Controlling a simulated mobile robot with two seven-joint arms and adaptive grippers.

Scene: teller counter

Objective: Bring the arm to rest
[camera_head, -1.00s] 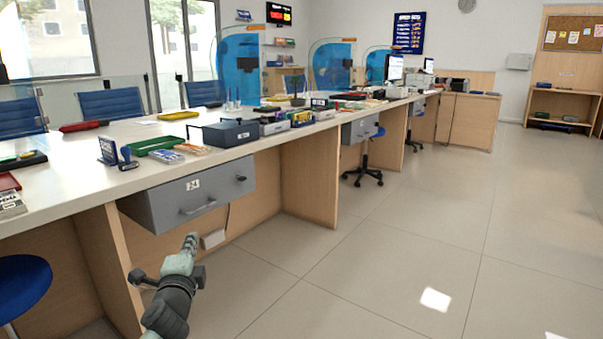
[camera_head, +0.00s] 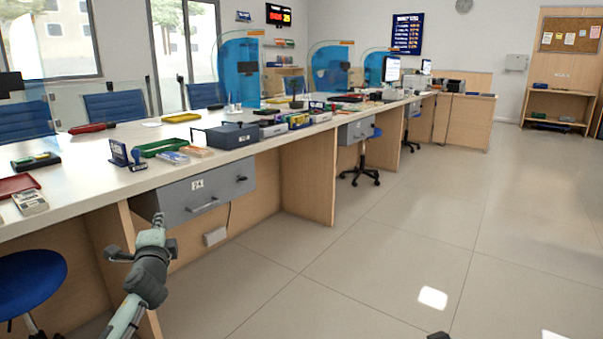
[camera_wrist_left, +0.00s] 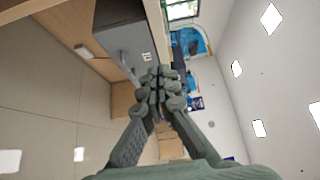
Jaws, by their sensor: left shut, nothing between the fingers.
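My left gripper (camera_head: 158,221) is in front of the counter's grey drawer (camera_head: 212,194), at the lower left of the head view. Its fingers are together with nothing between them, and they point up and forward. In the left wrist view the shut fingertips (camera_wrist_left: 158,78) overlap the view of the drawer front (camera_wrist_left: 124,36), whose handle shows to the left of them. I cannot tell whether the fingers touch the drawer. The drawer looks shut. A small dark tip at the bottom edge of the head view may be part of my right arm; my right gripper does not show clearly.
A blue stool (camera_head: 28,282) stands at lower left. The tiled floor (camera_head: 400,240) to the right is clear.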

